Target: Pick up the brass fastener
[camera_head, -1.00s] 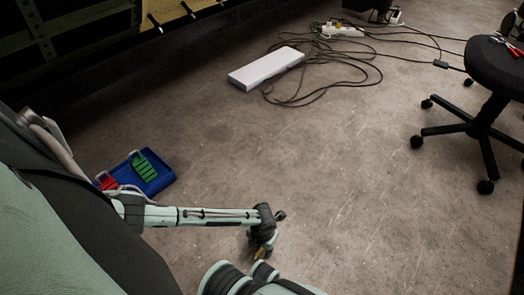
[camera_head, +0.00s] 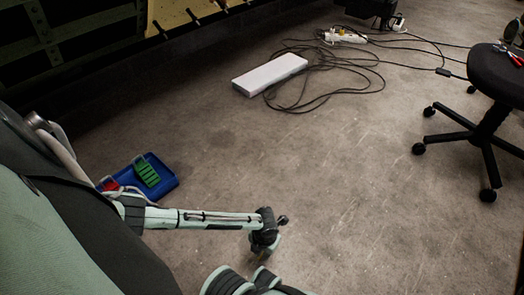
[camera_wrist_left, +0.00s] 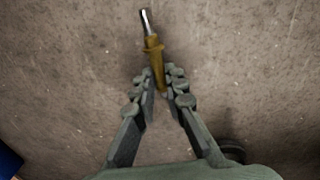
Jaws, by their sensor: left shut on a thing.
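The brass fastener (camera_wrist_left: 154,52) shows in the left wrist view, with a yellow-brown body and a thin metal tip pointing to the top of the picture. My left gripper (camera_wrist_left: 159,84) is shut on its lower end, with one finger on each side. In the head view my left gripper (camera_head: 264,243) hangs at the end of its arm over the floor, below the middle of the picture. The fastener cannot be made out there. My right gripper is not in view.
A blue tray (camera_head: 168,187) with green and red pieces lies on the floor at left. A white flat box (camera_head: 270,75) and black cables (camera_head: 330,85) lie farther off. A black wheeled chair (camera_head: 490,85) stands at right. The middle floor is clear.

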